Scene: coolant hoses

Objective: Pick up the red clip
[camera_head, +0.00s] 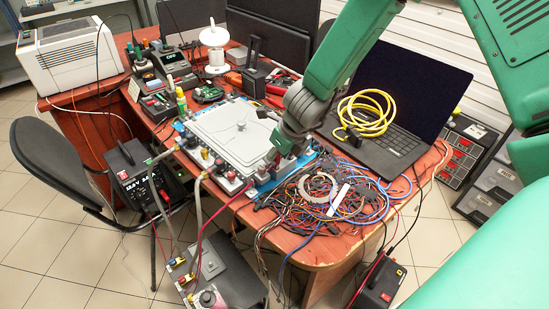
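My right gripper (274,157) comes down from the green arm at the upper right. Its dark fingers point down at the right front corner of the grey metal housing (234,132) on the table. The fingers are small and dark here, so I cannot tell whether they are open or shut. Small red and black fittings (231,177) sit along the housing's front edge, left of the gripper. A red cable (207,222) runs up to this edge. I cannot pick out the red clip for certain among these small red parts. My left gripper is not in view.
A tangle of coloured wires (325,200) covers the table's right front corner. A laptop (400,95) with a coiled yellow cable (368,112) stands behind it. Grey hoses (199,205) run from the housing's front down to a dark box (225,275). A black chair (55,160) is left.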

